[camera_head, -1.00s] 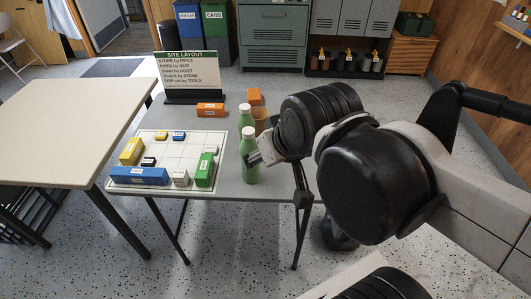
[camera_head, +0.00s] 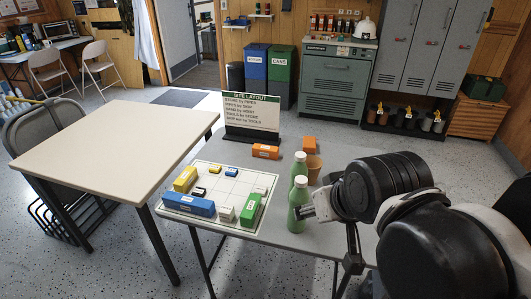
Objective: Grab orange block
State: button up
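An orange block (camera_head: 265,151) with a pale label lies on the grey table in front of the site layout sign. A second, plain-looking orange block (camera_head: 309,144) stands to its right, behind a brown cup (camera_head: 313,168). My gripper (camera_head: 306,213) is at the right side of the nearer green bottle (camera_head: 295,210), in front of the cup and both orange blocks. Its fingers are small and partly dark here; I cannot tell whether they are open or touch the bottle. Nothing orange is at the gripper.
A second green bottle (camera_head: 300,167) stands behind the nearer one. A white gridded board (camera_head: 212,203) holds yellow, blue, green and small blocks at the left. The sign (camera_head: 251,114) stands at the table's back. A bare cream table (camera_head: 115,145) is at the left.

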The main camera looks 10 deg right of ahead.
jog(key=shift+o, duration=0.4)
jog(key=w+r+n+g, duration=0.1)
jog(key=w+r+n, duration=0.35)
jog(key=w, duration=0.75)
jog(key=n+g+y, duration=0.4)
jog(key=n, duration=0.4)
send_over(266, 147)
jog(key=s+d, duration=0.3)
jog(key=d, duration=0.1)
notch_tip(266, 147, down, 14)
jog(key=f, duration=0.1)
jog(key=b+x, duration=0.1)
jog(key=x, duration=0.7)
jog(key=shift+a+b, duration=0.25)
jog(key=shift+b, duration=0.15)
jog(key=x, duration=0.3)
jog(key=b+x, duration=0.1)
jog(key=x, duration=0.1)
jog(key=shift+w+d+f, duration=0.1)
jog(key=shift+w+d, duration=0.2)
